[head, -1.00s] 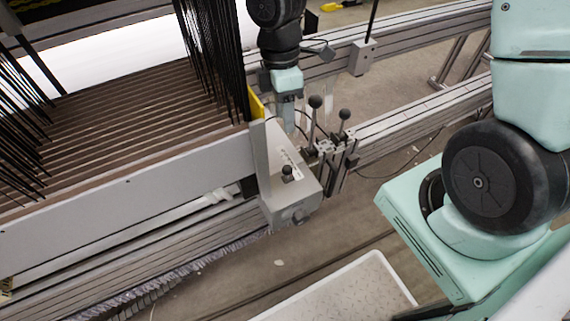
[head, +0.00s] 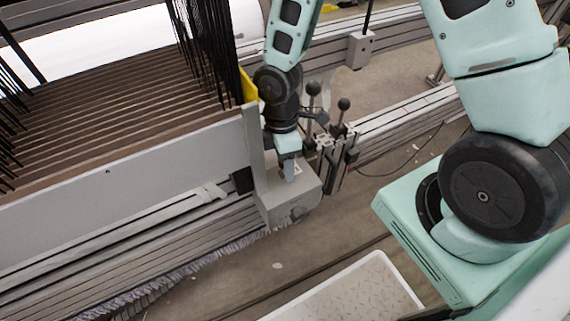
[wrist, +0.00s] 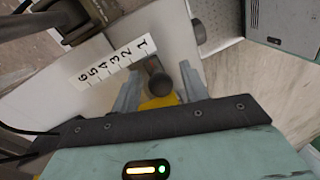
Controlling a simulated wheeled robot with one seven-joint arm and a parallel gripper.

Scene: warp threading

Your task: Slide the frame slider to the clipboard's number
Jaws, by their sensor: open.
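The frame slider's dark knob (wrist: 157,82) stands beside the white number strip (wrist: 113,63), near its low-number end; I cannot tell the exact reading. The strip runs from 6 at the left to 1 at the right. My gripper (wrist: 158,72) is open, with one pale finger on each side of the knob; I cannot tell whether either touches. In the head view my gripper (head: 289,168) is over the grey end block (head: 270,207) of the frame and hides the knob. No clipboard is recognisable in either view.
Two ball-topped levers (head: 343,106) stand just right of my gripper on the rail. The loom frame with black warp threads (head: 205,45) fills the left. A white-rimmed tray (head: 385,262) lies at the bottom. Floor shows between block and tray.

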